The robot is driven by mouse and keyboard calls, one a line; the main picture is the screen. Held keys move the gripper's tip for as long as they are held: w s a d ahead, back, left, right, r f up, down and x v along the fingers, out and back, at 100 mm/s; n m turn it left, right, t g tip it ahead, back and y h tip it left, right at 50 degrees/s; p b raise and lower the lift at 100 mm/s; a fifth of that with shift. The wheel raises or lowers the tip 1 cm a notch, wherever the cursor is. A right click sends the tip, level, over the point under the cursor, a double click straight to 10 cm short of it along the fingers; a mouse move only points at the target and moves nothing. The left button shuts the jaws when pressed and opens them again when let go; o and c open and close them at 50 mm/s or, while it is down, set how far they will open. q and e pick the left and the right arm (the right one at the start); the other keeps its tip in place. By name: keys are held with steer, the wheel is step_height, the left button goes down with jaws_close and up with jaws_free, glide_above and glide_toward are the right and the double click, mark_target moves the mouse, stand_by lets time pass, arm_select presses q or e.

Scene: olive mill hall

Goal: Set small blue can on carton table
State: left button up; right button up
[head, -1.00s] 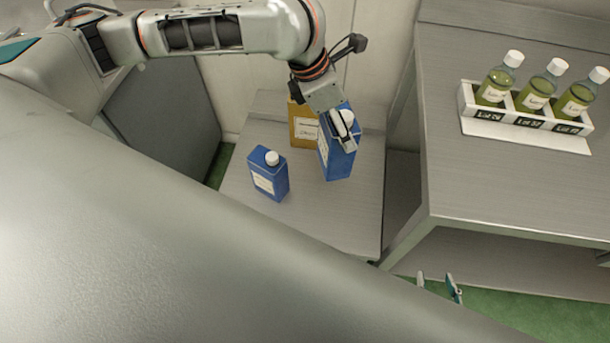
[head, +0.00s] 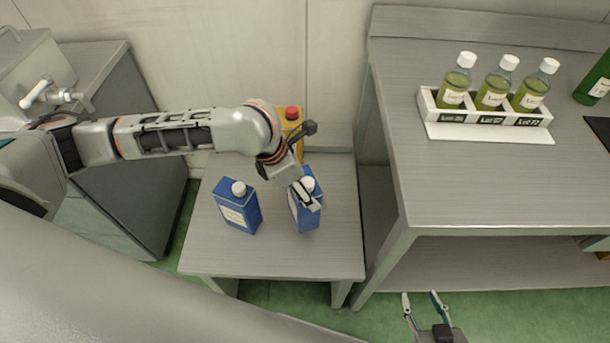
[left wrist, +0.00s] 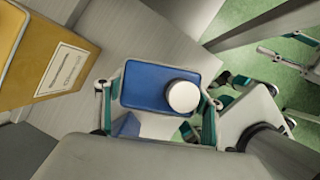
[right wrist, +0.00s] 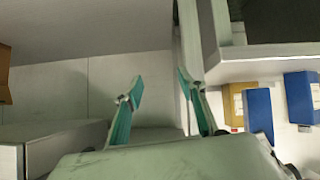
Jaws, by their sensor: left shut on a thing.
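My left gripper (head: 304,192) is shut on a blue can (head: 304,216) with a white cap and pale label, over the low grey table (head: 275,262). In the left wrist view the fingers grip both sides of this blue can (left wrist: 145,84). Whether its base touches the table I cannot tell. Another blue can (head: 238,208) with a white cap stands upright to its left. Which of the two is the small one is not clear. My right gripper (head: 422,297) is open and empty, low in front of the bench; its spread fingers show in the right wrist view (right wrist: 160,85).
The taller bench (head: 480,190) at right holds a white rack (head: 485,131) of three olive-oil bottles and a green bottle (head: 596,80). The low table's front is bare.

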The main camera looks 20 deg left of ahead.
arm_select(q)
steer(key=shift+f+b, duration=0.5)
steer(key=shift+f, duration=1.7)
arm_select(e)
steer(key=shift+w+d, duration=0.2)
steer(key=shift+w, duration=0.3)
arm_select(q)
steer(key=o, duration=1.9)
steer(key=shift+f, duration=0.15)
steer(key=shift+o, duration=0.9)
arm_select(e)
steer(key=shift+s+f, duration=0.15)
steer(key=shift+f, duration=0.05)
arm_select(q)
steer(key=p+v, duration=0.2)
steer(key=v, duration=1)
steer(key=shift+p, duration=0.35)
arm_select(e)
steer(key=shift+s+a+r, duration=0.15)
steer(key=shift+s+r, duration=0.05)
steer(key=shift+r, duration=0.2)
steer(key=shift+s+a+r, duration=0.1)
steer(key=shift+s+r, duration=0.05)
steer(key=shift+r, duration=0.25)
steer(key=shift+w+r, duration=0.15)
steer(key=shift+r, duration=0.1)
